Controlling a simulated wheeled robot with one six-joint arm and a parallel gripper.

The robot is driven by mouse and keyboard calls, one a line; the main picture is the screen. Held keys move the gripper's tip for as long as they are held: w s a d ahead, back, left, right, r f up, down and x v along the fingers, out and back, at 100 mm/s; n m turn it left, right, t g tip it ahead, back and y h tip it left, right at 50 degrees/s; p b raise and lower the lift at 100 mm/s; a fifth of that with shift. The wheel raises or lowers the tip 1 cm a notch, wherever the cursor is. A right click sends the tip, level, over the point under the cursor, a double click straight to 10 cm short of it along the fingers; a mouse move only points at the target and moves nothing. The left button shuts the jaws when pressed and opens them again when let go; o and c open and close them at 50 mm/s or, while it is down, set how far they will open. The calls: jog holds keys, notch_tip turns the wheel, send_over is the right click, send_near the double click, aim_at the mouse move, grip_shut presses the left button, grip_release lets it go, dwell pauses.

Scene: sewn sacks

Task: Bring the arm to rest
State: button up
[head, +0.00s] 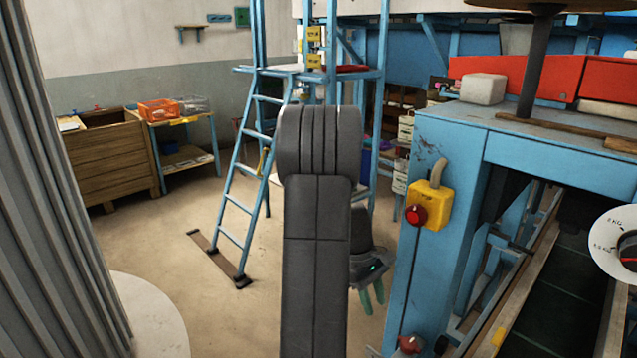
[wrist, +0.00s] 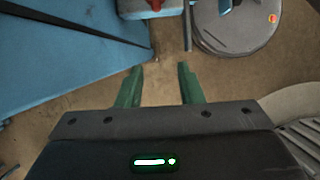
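My gripper (head: 373,299) hangs beside my raised dark arm in the head view, fingers pointing down over the floor. It is left of the blue machine frame (head: 404,270), with a small gap in the picture. The wrist view shows my gripper (wrist: 160,76) with its two green fingers spread apart. Only bare floor (wrist: 160,65) shows between them, and nothing is held. My arm link hides part of the wrist in the head view.
A yellow box with a red button (head: 429,205) juts from the blue machine at right. A blue ladder (head: 245,185) stands ahead. A wooden crate (head: 108,160) and a small table (head: 188,160) are at the back left. Floor left of centre is clear.

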jog(key=p, duration=0.2)
send_over(419, 349)
jog(key=w+a, duration=0.3)
jog(key=shift+s+d+r, duration=0.1)
jog(key=shift+d+r, duration=0.05)
jog(key=f, duration=0.1)
jog(key=s+d+f, duration=0.2)
jog(key=f, duration=0.1)
jog(key=shift+s+p, duration=0.15)
jog(key=shift+p, duration=0.2)
jog(key=shift+s+d+f, duration=0.1)
jog(key=shift+f, duration=0.35)
